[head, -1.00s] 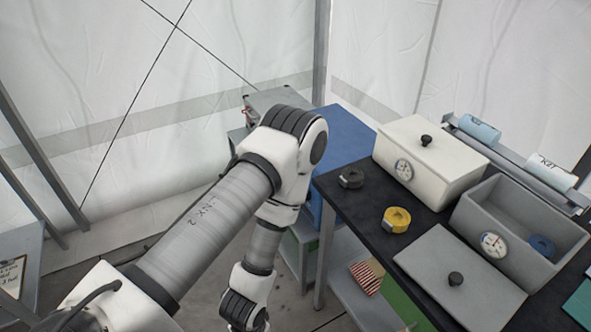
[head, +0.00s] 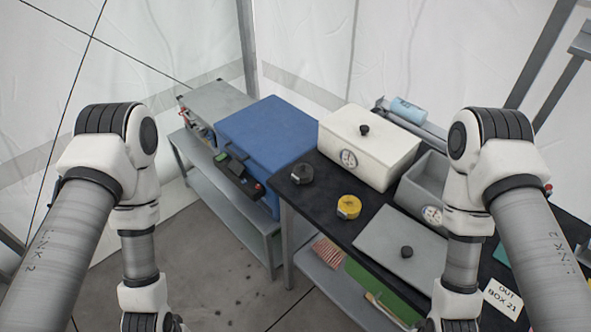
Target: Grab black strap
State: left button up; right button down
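The black strap (head: 302,174) is a dark roll lying on the black table top (head: 318,201), near its left corner. A yellow strap roll (head: 349,206) lies to its right and nearer to me. Both of my arms show, the left one at the left and the right one at the right, but their grippers are below the picture's lower edge. Neither arm touches the strap.
A white lidded box (head: 378,157) with a dial stands behind the straps. A grey open box (head: 424,184), partly hidden by my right arm, and its grey lid (head: 406,248) are to the right. A blue box (head: 266,140) stands to the left. The floor at centre left is clear.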

aim_at(302, 172)
jog(key=i+j+z, duration=0.1)
jog(key=j+z, duration=0.5)
jog(key=z, duration=0.25)
